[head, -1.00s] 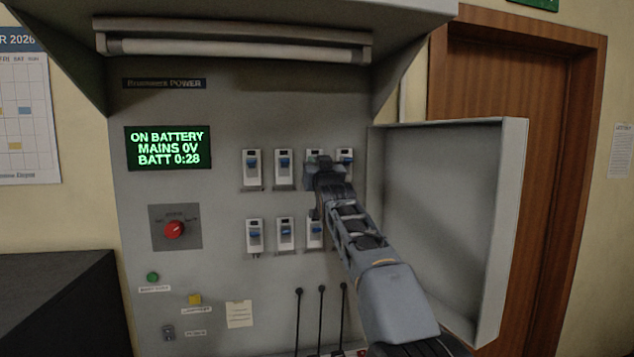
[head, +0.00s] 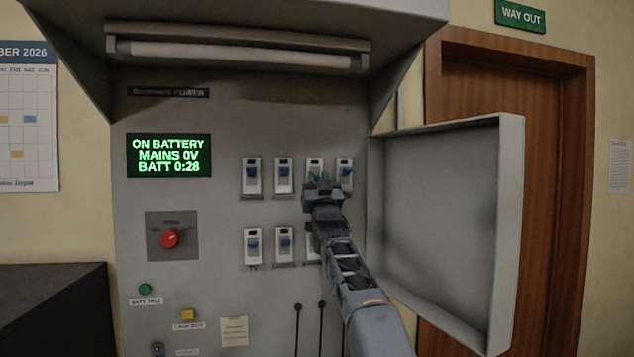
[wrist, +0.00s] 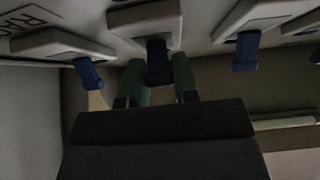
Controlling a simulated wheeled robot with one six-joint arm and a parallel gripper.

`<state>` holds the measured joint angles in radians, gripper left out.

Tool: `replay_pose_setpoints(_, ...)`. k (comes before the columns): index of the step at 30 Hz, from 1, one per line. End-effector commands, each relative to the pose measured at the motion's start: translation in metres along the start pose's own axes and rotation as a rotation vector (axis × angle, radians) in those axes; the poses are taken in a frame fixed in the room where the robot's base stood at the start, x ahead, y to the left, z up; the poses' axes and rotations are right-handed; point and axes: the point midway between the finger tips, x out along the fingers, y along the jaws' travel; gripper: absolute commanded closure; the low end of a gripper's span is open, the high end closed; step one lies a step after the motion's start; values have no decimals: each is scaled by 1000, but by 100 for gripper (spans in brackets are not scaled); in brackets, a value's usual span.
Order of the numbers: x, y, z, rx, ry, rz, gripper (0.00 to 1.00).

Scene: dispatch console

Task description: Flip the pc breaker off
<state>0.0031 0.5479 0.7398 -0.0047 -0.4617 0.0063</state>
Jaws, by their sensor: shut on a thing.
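The upper row of the power panel (head: 215,230) has several white breakers with blue levers. My gripper (head: 319,179) is at the third breaker from the left (head: 314,163) in that row, partly covering it. In the wrist view, the green fingers of my gripper (wrist: 160,80) are shut on a blue lever (wrist: 158,62), one finger on each side. Other blue levers stand free to its left (wrist: 88,74) and right (wrist: 247,50). Breaker labels are too small or hidden to read, so I cannot tell which one is the pc breaker.
An open cabinet door (head: 450,230) stands right of the panel. A lower breaker row (head: 283,245) is partly hidden by my arm. A green-lettered screen (head: 168,155) reads ON BATTERY, MAINS 0V. A red rotary knob (head: 169,238) and black rods (head: 297,330) are below.

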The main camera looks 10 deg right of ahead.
Motion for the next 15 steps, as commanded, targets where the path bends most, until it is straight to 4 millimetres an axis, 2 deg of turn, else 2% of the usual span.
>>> replay_pose_setpoints(7, 0, 0, 0, 0, 0, 0, 96)
replay_pose_setpoints(8, 0, 0, 0, 0, 0, 0, 71)
replay_pose_setpoints(15, 0, 0, 0, 0, 0, 0, 48)
